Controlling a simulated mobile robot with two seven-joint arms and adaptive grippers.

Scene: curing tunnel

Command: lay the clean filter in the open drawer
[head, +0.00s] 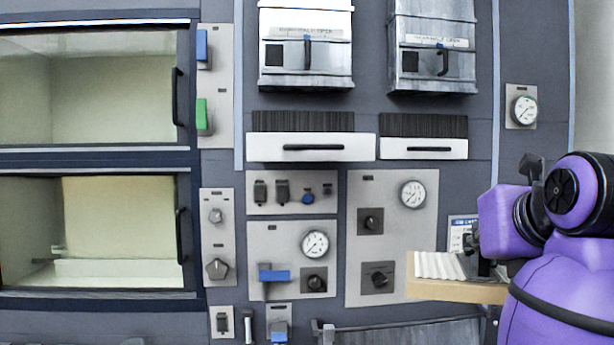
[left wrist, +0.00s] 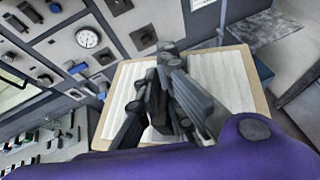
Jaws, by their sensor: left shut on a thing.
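The clean filter is a white pleated panel (head: 437,264) in a tan frame, held at the lower right of the head view. It also shows in the left wrist view (left wrist: 220,80), on both sides of the fingers. My left gripper (head: 482,265) is shut on the filter; its dark fingers (left wrist: 160,105) cover the middle of the panel. Two white drawer fronts, left (head: 310,147) and right (head: 422,149), have dark ribbed strips above them. A grey metal tray-like thing (head: 405,336) at the bottom edge is cut off; I cannot tell whether it is the open drawer. My right gripper is out of view.
Two glass-fronted chambers, upper (head: 100,88) and lower (head: 118,222), are at the left. Panels with a gauge (head: 315,243), knobs and a blue lever (head: 274,276) fill the wall. Two metal hoppers, left (head: 306,65) and right (head: 433,62), stick out above.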

